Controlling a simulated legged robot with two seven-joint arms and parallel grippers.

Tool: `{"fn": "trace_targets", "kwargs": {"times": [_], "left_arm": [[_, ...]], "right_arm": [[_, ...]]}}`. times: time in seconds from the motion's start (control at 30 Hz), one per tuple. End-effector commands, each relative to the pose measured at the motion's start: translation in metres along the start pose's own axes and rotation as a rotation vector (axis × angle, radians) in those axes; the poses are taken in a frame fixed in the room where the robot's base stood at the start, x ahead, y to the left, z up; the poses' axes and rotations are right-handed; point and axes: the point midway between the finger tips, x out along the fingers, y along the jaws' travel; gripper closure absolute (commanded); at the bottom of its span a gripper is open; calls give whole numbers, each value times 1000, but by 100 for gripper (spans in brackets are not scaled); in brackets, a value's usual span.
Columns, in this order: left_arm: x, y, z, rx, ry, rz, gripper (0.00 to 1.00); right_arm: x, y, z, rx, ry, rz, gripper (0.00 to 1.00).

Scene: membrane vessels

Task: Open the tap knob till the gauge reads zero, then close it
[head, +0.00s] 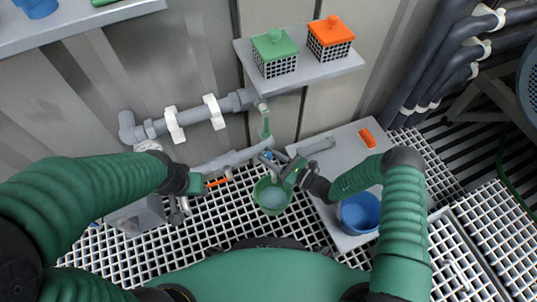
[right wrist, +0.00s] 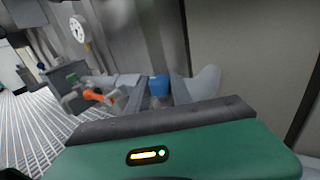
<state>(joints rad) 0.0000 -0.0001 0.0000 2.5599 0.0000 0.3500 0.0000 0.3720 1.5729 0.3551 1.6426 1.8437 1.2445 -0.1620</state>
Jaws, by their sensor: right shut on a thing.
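The blue tap knob (head: 268,155) is at the right end of the lower grey pipe (head: 228,160). My right gripper (head: 274,157) is shut on it; in the right wrist view the blue knob (right wrist: 158,86) shows between the fingers. The white gauge (right wrist: 78,28) stands upright at the left in that view; its reading is too small to tell. In the head view only the gauge's edge (head: 147,146) shows, beside my left arm. My left gripper (head: 204,184) is at an orange handle (head: 217,182) on the pipework. Its fingers are too small to tell open from shut.
A green bucket (head: 258,194) with pale liquid hangs or stands below the tap. A grey bench (head: 340,165) at right holds a blue bowl (head: 359,213) and an orange block (head: 367,137). A shelf (head: 300,74) above carries green and orange-topped baskets. The floor is white grating.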

Motion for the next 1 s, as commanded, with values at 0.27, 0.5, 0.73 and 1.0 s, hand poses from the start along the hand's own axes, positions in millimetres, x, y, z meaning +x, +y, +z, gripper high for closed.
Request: {"fn": "trace_targets", "kwargs": {"times": [0.27, 0.5, 0.73, 1.0], "left_arm": [[0, 0, 0, 0, 0, 0, 52], [0, 0, 0, 0, 0, 0, 52], [-7, 0, -2, 0, 0, 0, 52], [-39, 0, -9, 0, 0, 0, 52]], "right_arm": [[0, -1, 0, -1, -1, -1, 51], [0, -1, 0, -1, -1, 0, 51], [-10, -2, 2, 0, 0, -2, 51], [-80, -2, 6, 2, 1, -7, 51]]}}
